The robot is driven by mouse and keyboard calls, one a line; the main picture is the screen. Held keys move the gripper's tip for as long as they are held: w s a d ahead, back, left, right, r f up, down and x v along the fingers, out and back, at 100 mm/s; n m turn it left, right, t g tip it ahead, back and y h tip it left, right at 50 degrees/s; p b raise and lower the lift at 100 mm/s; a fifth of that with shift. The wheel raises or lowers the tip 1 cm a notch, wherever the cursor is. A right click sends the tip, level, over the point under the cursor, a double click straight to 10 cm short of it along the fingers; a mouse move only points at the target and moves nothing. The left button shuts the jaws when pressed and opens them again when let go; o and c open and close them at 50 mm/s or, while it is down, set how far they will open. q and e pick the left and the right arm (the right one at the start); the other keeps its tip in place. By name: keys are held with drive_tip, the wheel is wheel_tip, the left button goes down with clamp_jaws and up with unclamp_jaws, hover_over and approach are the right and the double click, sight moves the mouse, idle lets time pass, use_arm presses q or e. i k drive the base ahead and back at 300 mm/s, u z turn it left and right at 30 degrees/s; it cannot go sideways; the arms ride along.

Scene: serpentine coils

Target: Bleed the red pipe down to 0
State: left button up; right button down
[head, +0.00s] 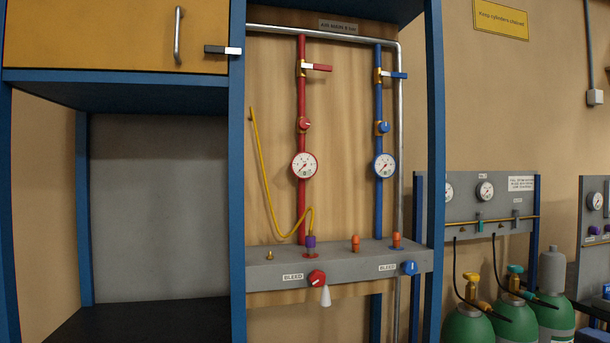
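The red pipe (301,215) runs down a wooden panel to a grey manifold. Its lever valve (317,68) has the red handle pointing sideways, across the pipe. A red knob (304,124) sits lower on the pipe. Below it is a red-rimmed round gauge (305,165); its needle is too small to read surely. A red bleed knob (316,278) is on the manifold's front beside a "BLEED" label, with a pale cone-shaped outlet (325,296) beneath it. A yellow hose (262,170) ends at a purple fitting (310,242) at the pipe's foot. Neither gripper is in view.
A blue pipe (378,210) with its own gauge (384,166) and blue bleed knob (410,268) stands to the right. Blue posts (237,200) frame the panel. A yellow cabinet (115,35) hangs upper left. Green cylinders (467,328) stand lower right.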

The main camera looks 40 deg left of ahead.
sight(318, 278)
drive_tip(key=z, duration=0.55)
drive_tip(key=k, duration=1.3)
drive_tip(key=z, duration=0.7)
drive_tip(key=i, duration=2.8)
drive_tip(key=u, duration=0.85)
drive_tip(key=i, duration=0.95)
drive_tip(key=u, duration=1.75)
drive_tip(key=i, duration=0.6)
drive_tip(key=u, duration=0.45)
